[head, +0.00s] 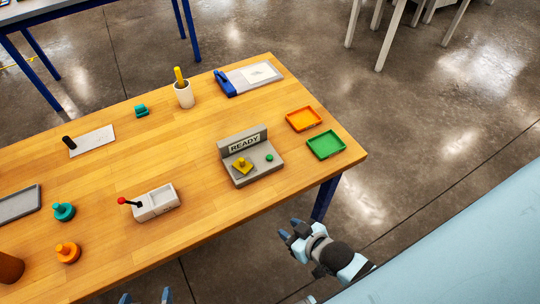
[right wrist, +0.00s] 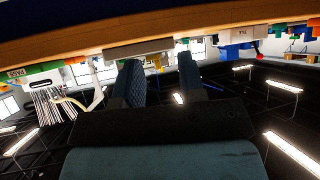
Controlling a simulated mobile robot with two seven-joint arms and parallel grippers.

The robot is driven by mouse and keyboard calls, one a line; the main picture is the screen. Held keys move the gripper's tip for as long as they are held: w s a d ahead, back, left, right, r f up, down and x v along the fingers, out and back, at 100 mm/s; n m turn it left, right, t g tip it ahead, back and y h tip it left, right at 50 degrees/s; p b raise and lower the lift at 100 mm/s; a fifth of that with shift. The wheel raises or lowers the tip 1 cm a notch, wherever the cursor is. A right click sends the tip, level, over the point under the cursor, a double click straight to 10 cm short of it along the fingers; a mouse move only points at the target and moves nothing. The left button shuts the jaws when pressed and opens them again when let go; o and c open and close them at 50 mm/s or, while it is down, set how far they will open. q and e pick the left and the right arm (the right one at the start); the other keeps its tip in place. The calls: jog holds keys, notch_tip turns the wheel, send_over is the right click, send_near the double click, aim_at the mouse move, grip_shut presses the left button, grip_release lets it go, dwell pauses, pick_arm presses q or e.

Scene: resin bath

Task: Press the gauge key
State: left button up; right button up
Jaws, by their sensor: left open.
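The grey gauge block (head: 262,175) stands near the table's right front, with a sign reading READY (head: 244,144) on its upright back. A small green round key (head: 269,157) is on its base, right of a yellow knobbed piece (head: 243,164). My right gripper (head: 290,230) is off the table's front edge, below and right of the gauge, apart from it. In the right wrist view its fingers (right wrist: 160,78) are spread with nothing between them. My left gripper (head: 146,297) shows only its two blue fingertips at the bottom edge, apart and empty.
An orange tray (head: 304,119) and a green tray (head: 326,145) lie right of the gauge. A grey box with a red-tipped lever (head: 157,203) stands to its left. Bare wood lies in front of the gauge.

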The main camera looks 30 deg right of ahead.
grip_shut()
dwell(1.5)
